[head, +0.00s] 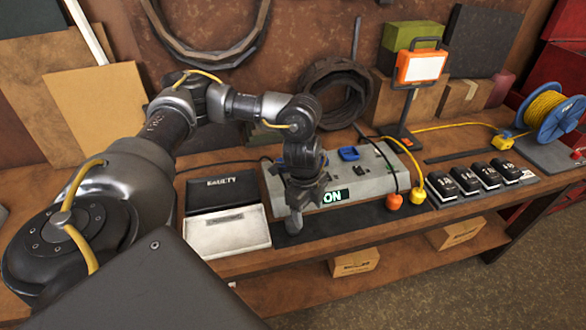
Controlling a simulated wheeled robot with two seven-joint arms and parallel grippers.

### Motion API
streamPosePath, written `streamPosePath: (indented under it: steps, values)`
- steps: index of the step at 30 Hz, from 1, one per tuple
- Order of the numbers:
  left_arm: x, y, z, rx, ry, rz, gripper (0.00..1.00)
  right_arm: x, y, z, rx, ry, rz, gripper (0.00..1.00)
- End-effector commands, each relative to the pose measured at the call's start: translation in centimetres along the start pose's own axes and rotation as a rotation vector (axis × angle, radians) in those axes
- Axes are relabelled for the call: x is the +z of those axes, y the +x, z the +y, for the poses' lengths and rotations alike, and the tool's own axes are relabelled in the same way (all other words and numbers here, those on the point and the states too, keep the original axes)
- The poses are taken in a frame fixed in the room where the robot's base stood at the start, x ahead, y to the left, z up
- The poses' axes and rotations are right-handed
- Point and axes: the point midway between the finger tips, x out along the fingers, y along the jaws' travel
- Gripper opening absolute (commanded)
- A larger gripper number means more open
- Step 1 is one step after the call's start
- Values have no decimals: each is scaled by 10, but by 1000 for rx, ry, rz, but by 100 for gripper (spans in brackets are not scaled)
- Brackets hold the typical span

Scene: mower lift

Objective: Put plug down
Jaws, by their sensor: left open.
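A black cord runs to the orange plug and a yellow cord to the yellow one. Another yellow plug or connector (501,142) lies on the bench near the blue cable reel (553,120). My left gripper (294,224) points down in front of the box's left end, low over the dark mat (345,217). It is open, and I see no plug between its fingers. My right gripper is out of view.
A box marked ON has a blue part (349,153) on top. Left of it is an open case (226,230) labelled FAULTY. Several numbered black batteries (465,181) stand at right. An orange work lamp (420,67) stands behind. The mat's front strip is clear.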

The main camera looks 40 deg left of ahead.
Motion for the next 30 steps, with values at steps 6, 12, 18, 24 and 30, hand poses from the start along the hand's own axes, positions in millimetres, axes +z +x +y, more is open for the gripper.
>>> streamPosePath:
  steps: [6, 12, 18, 24, 30]
  values:
    - [42, -27, 11, 25, -65, -110, 67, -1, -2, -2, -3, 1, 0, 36]
    - [45, -22, 13, 31, -70, -117, 67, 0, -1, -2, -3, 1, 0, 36]
    - [47, 6, 14, 32, -70, -116, 67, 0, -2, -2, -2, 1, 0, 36]
    - [49, 26, 13, 28, -68, -116, 67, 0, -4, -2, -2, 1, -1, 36]
    - [50, 31, 13, 28, -68, -116, 67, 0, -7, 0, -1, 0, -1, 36]
